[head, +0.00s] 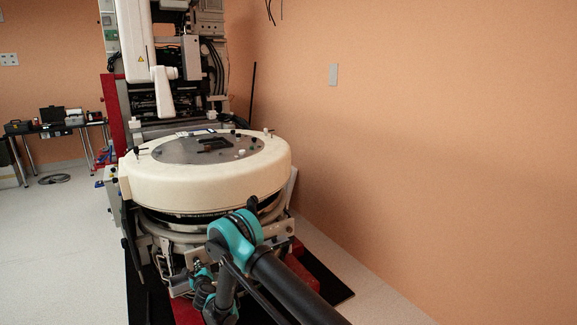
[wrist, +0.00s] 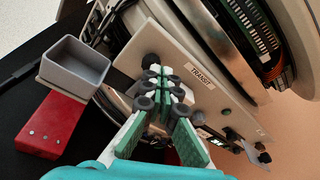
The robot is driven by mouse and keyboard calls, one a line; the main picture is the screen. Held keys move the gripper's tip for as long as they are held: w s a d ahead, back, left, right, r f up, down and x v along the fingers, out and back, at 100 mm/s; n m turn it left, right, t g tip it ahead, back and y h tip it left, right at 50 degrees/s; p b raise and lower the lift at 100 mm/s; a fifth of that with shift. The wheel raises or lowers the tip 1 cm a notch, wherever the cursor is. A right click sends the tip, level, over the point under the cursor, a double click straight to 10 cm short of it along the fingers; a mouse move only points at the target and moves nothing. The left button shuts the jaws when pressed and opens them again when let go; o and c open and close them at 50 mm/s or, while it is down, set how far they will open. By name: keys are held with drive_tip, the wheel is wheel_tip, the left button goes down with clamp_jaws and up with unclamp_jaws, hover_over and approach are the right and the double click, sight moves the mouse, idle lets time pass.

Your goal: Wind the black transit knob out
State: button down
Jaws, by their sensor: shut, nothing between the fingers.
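In the wrist view the black transit knob (wrist: 151,60) sits on a pale panel (wrist: 182,62), left of a label reading TRANSIT (wrist: 201,77). My gripper (wrist: 160,74) is shut and empty, its green and grey fingers pointing at the panel. The fingertips are just below and right of the knob in the picture and partly overlap its edge. I cannot tell whether they touch it. In the head view the gantry's round cream cover (head: 205,185) lies ahead, and my arm reaches to its lower front. The knob cannot be made out there.
A grey open box (wrist: 75,68) and a red block (wrist: 50,125) are left of my gripper in the wrist view. A small dark lever or knob (wrist: 263,156) is at the panel's lower right. A wall (head: 430,130) stands right of the gantry; open floor (head: 60,235) lies left.

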drive_tip(key=shift+a+r+x, duration=0.1)
drive_tip(key=shift+r+x, duration=0.05)
drive_tip(key=shift+x, duration=0.65)
drive_tip(key=shift+a+r+x, duration=0.1)
drive_tip(key=shift+r+x, duration=0.1)
drive_tip(key=shift+x, duration=0.6)
drive_tip(key=shift+a+r+x, duration=0.1)
drive_tip(key=shift+r+x, duration=0.05)
drive_tip(key=shift+x, duration=0.6)
drive_tip(key=shift+f, duration=0.1)
drive_tip(key=shift+s+a+f, duration=0.1)
drive_tip(key=shift+s+a, duration=0.15)
drive_tip(key=shift+a, duration=0.1)
drive_tip(key=shift+s+a+f, duration=0.1)
drive_tip(key=shift+a, duration=0.1)
drive_tip(key=shift+f, duration=0.1)
drive_tip(key=shift+s+a+f, duration=0.15)
drive_tip(key=shift+a+f, duration=0.1)
drive_tip(key=shift+s+a+r, duration=0.1)
drive_tip(key=shift+a, duration=0.05)
